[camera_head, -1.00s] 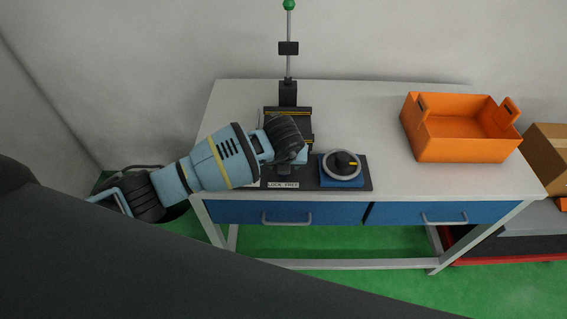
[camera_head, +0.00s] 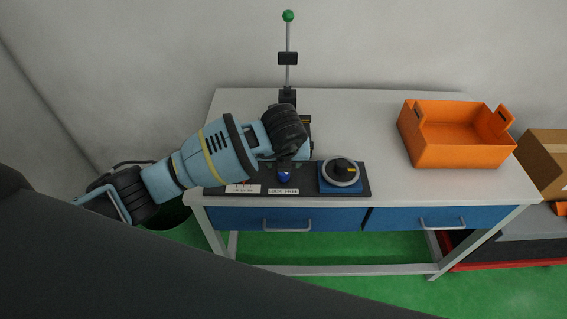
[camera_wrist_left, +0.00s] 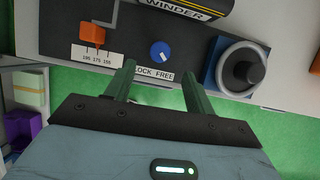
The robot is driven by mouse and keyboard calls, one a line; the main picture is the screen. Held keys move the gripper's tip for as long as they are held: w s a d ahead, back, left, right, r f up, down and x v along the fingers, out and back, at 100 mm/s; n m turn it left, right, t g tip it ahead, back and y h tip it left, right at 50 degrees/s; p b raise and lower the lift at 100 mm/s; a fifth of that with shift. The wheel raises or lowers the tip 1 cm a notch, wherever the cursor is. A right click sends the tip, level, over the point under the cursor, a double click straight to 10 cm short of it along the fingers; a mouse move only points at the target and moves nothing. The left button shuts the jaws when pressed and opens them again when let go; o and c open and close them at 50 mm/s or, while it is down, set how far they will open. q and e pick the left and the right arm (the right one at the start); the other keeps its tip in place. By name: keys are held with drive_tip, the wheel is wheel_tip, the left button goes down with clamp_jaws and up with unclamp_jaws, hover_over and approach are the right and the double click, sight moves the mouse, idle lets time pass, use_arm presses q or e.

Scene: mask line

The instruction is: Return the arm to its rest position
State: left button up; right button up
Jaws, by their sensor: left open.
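My left arm (camera_head: 215,155) comes in from the left over the front left of the workbench, its wrist above the control panel. The head view hides the fingers behind the wrist. In the left wrist view my left gripper (camera_wrist_left: 159,70) has its two green fingers apart with nothing between them. Beyond the fingertips lies a blue knob (camera_wrist_left: 161,52) beside the "LOCK FREE" label (camera_wrist_left: 153,73). The knob also shows below the wrist in the head view (camera_head: 284,175). My right gripper is not in view.
A dark round dial (camera_head: 341,171) on a blue base sits right of the knob. The winder (camera_wrist_left: 180,7) is partly hidden; a post with a green ball (camera_head: 288,16) rises behind. An orange bin (camera_head: 460,153) stands at the right. An orange slider (camera_wrist_left: 92,36) is on the panel's left.

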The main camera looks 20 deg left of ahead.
use_arm(q)
drive_tip(key=shift+f, duration=0.1)
idle(0.3)
drive_tip(key=s+d+f+m+g+h, duration=0.2)
drive_tip(key=s+d+f+g+h, duration=0.25)
drive_tip(key=s+d+h, duration=0.75)
drive_tip(key=s+d+r+n+t+h, duration=0.4)
drive_tip(key=d+r+n+t+h, duration=0.15)
drive_tip(key=r+n+h, duration=0.2)
drive_tip(key=w+a+f+n+t+y, duration=0.1)
drive_tip(key=a+f+n+t+y, duration=0.25)
drive_tip(key=a+n+t, duration=0.35)
drive_tip(key=a+f+n+t+y, duration=0.3)
drive_tip(key=a+n+t+y, duration=0.15)
drive_tip(key=n, duration=0.45)
drive_tip(key=s+a+f+n+g+y, duration=0.7)
drive_tip(key=s+a+f, duration=0.5)
drive_tip(key=s+f, duration=0.3)
drive_tip(key=shift+f+n+y, duration=0.65)
drive_tip(key=shift+f+n, duration=0.1)
drive_tip(key=shift+n, duration=0.2)
